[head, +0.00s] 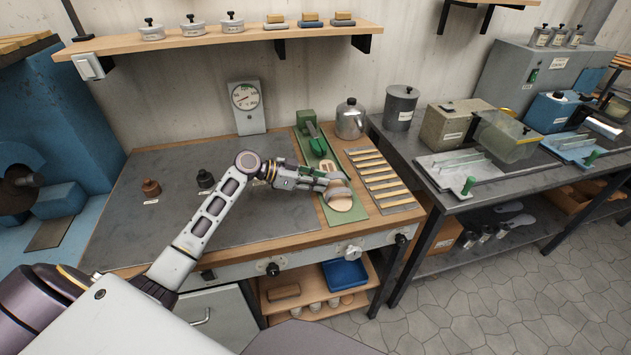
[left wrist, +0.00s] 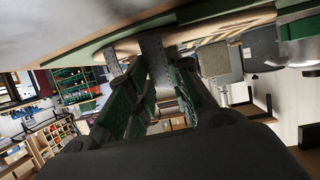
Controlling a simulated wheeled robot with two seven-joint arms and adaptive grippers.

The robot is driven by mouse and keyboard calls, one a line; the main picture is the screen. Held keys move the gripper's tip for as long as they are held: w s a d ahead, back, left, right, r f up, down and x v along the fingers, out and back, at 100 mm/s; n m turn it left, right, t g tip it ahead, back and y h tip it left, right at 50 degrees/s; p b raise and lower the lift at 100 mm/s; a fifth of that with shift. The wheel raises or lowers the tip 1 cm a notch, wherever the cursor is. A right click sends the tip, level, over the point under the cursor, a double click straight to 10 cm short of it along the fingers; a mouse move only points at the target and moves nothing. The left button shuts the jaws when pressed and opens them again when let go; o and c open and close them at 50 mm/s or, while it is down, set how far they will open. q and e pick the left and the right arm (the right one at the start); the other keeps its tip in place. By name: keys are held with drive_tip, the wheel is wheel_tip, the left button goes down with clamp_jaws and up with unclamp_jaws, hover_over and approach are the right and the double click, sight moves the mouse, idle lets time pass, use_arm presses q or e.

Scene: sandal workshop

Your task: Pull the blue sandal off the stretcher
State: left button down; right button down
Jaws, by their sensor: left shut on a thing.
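The stretcher is a long green base (head: 333,217) on the bench, with a green upright block (head: 306,122) and a green clamp part (head: 317,142) at its far end. The sandal (head: 341,202) lies along the near part of the base. Its tan sole and a grey-blue strap show in the head view; in the left wrist view the tan sole edge (left wrist: 215,27) crosses the top. My left gripper (head: 328,181) is at the sandal's strap and shut on it. The fingers partly hide the strap and the middle of the sole. My right gripper is not in view.
A rack of several tan strips (head: 376,177) lies just right of the stretcher. A metal kettle-like pot (head: 350,118) stands behind it. A gauge (head: 246,106) stands at the back. The grey mat (head: 130,225) on the left is mostly clear.

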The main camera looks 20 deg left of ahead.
use_arm(q)
drive_tip(key=shift+s+d, duration=0.1)
drive_tip(key=shift+d, duration=0.05)
drive_tip(key=c, duration=1.2)
unclamp_jaws()
drive_tip(key=shift+c, duration=0.2)
drive_tip(key=shift+o, duration=0.2)
drive_tip(key=shift+v, duration=1)
drive_tip(key=v, duration=1)
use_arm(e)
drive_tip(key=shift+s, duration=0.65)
use_arm(q)
drive_tip(key=shift+r, duration=0.15)
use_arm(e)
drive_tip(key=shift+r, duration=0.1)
use_arm(q)
wheel_tip(320, 180, up, 9)
drive_tip(key=p, duration=0.9)
drive_tip(key=shift+r+p, duration=0.15)
drive_tip(key=shift+p, duration=0.15)
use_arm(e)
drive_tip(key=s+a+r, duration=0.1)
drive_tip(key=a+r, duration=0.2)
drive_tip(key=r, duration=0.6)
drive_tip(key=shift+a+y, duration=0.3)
